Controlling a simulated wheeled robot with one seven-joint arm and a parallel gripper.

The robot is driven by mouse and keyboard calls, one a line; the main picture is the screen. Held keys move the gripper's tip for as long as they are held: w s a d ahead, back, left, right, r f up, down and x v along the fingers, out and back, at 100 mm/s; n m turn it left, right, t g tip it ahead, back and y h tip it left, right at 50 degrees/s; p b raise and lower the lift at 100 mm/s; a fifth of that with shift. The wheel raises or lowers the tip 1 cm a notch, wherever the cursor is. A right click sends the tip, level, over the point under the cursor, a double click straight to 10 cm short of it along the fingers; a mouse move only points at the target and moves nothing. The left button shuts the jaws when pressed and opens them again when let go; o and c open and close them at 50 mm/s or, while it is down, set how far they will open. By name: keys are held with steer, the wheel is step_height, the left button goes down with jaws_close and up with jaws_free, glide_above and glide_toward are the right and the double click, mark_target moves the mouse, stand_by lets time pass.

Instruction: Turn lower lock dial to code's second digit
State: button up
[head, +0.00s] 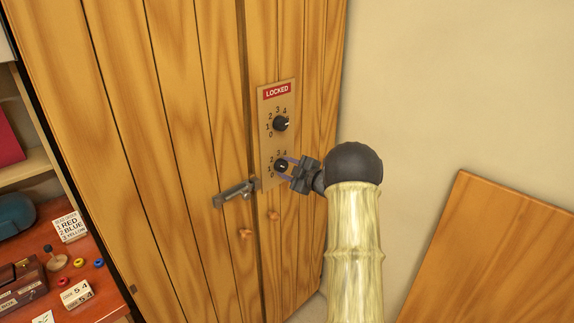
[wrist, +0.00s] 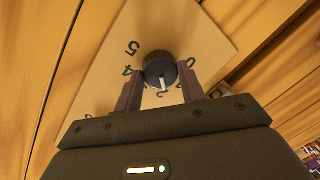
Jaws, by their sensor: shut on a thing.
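The lower lock dial (head: 282,166) is a small black knob on a tan plate (head: 264,150) on the wooden cabinet door. My gripper (head: 290,168) is shut on this dial from the right, and the fingers hide part of its numbers. In the wrist view the dial (wrist: 160,70) sits between the two fingers of my gripper (wrist: 161,74). Its white pointer faces the partly hidden 2, with 4 and 5 to the left and 0 to the right. The upper dial (head: 281,124) is free, its light mark toward the right. A code card (head: 77,294) reads 5 4.
A red LOCKED label (head: 277,91) tops the plate. A metal door handle (head: 234,194) sticks out left of the lower dial. The red desk (head: 60,250) at left holds a colour-order card (head: 69,227) and a box (head: 22,282). A wooden board (head: 490,250) leans at right.

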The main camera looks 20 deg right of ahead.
steer(key=m+p, duration=0.3)
steer(key=m, duration=0.1)
steer(key=shift+d+y, duration=0.1)
steer(key=shift+y, duration=0.3)
steer(key=m+y+p, duration=0.1)
steer(key=m+p, duration=0.1)
steer(key=m, duration=0.3)
steer(key=shift+p, duration=0.4)
steer(key=m+p, duration=0.1)
steer(key=m, duration=0.3)
steer(key=shift+f+y+p, duration=0.15)
steer(key=shift+y+p, duration=0.15)
steer(key=shift+f+m+p, duration=0.15)
steer(key=shift+m+p, duration=0.3)
steer(key=shift+m, duration=1.85)
steer(key=o, duration=1)
steer(key=shift+w, duration=0.1)
steer(key=shift+c, duration=0.2)
steer(key=shift+d, duration=0.1)
